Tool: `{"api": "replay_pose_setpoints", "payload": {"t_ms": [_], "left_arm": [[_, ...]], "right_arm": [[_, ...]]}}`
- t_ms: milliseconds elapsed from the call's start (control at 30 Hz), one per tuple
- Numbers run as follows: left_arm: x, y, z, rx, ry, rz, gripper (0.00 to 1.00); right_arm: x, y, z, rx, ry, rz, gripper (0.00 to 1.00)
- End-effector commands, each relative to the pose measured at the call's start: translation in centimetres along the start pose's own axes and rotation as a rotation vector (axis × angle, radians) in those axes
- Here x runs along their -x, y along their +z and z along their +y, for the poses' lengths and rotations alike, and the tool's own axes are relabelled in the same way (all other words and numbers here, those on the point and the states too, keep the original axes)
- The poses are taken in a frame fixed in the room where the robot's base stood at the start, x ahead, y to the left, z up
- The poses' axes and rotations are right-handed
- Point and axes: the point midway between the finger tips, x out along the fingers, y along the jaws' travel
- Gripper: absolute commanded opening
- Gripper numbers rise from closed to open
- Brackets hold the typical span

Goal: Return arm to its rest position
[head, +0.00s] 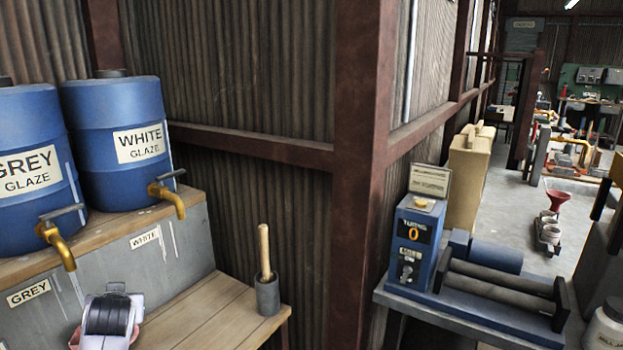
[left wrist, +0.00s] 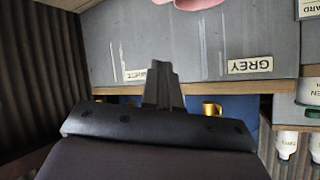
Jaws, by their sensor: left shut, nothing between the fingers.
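My left gripper shows in the left wrist view (left wrist: 161,72), its fingers together and empty, in front of the grey front panel with the GREY and WHITE labels. That view is upside down. In the head view a white and black part of my left arm (head: 108,316) shows at the bottom left, above the low wooden shelf (head: 200,312). The fingers cannot be made out there. My right gripper is not in view.
Blue GREY (head: 28,150) and WHITE (head: 118,110) glaze drums with brass taps stand on the bench at left. A grey cup (head: 267,297) with a wooden-handled tool stands on the shelf. A rusty post (head: 362,150) divides the view. A blue roller mill (head: 412,243) stands right.

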Motion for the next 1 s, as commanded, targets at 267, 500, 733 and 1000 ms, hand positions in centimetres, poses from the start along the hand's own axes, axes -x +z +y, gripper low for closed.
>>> {"api": "replay_pose_setpoints", "payload": {"t_ms": [267, 500, 733, 1000], "left_arm": [[1.7, 11.6, 3.9, -0.154, 0.172, 0.048, 0.0], [6.5, 21.4, 6.9, -0.22, 0.366, 0.06, 0.0], [13.4, 29.7, 8.8, -0.215, 0.557, 0.041, 0.0], [19.0, 34.2, 9.4, -0.169, 0.678, 0.013, 0.0]], "right_arm": [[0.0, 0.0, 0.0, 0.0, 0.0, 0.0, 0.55], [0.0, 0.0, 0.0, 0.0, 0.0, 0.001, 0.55], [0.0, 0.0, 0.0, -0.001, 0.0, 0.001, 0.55], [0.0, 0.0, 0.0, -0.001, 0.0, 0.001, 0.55]]}}
